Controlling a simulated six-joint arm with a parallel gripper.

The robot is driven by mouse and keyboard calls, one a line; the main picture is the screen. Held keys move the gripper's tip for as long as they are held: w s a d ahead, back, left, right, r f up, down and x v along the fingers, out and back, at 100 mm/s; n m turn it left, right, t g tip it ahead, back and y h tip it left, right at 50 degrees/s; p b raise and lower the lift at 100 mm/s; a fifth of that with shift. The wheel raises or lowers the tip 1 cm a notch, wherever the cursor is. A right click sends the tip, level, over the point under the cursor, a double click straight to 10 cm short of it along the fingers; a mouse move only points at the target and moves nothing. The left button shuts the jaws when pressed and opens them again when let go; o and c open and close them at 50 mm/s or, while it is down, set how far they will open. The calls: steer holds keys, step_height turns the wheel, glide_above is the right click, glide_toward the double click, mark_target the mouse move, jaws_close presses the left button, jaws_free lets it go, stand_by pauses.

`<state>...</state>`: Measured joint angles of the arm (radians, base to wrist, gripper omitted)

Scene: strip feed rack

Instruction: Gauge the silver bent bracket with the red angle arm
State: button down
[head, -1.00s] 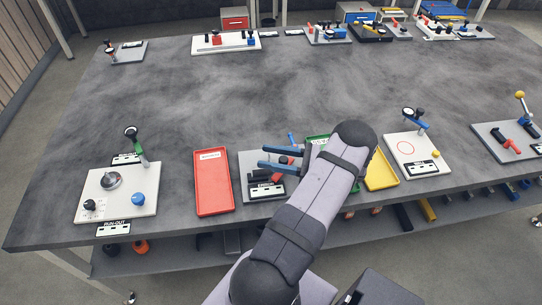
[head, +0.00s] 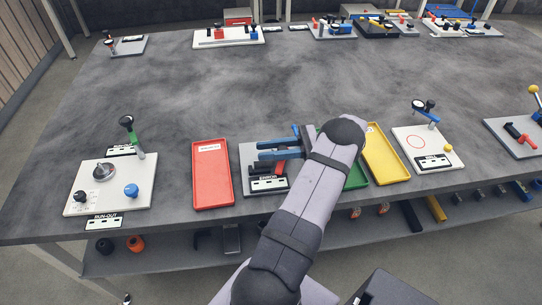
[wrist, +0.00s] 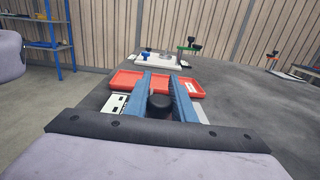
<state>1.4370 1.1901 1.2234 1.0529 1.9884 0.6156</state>
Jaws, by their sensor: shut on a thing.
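My gripper (head: 260,150) is over the grey plate (head: 250,181) of a station between the red and green trays. Its blue fingers reach left and are shut around a black knob (wrist: 159,106), seen between them in the wrist view. A red part (head: 280,167), which looks like the red angle arm, shows just below the fingers. I cannot see how the knob joins it. I cannot make out the silver bent bracket; my fingers and arm cover much of the plate.
A red tray (head: 212,190) lies left of the plate. A green tray (head: 355,178) and a yellow tray (head: 385,160) lie right, partly behind my arm. White gauge stations stand farther left (head: 85,190) and right (head: 408,160). The table's middle is clear.

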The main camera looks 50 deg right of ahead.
steer(key=shift+g, duration=0.3)
steer(key=c, duration=1.5)
jaws_free()
step_height(320, 180, up, 10)
steer(key=p, duration=0.9)
steer(key=shift+p, duration=0.3)
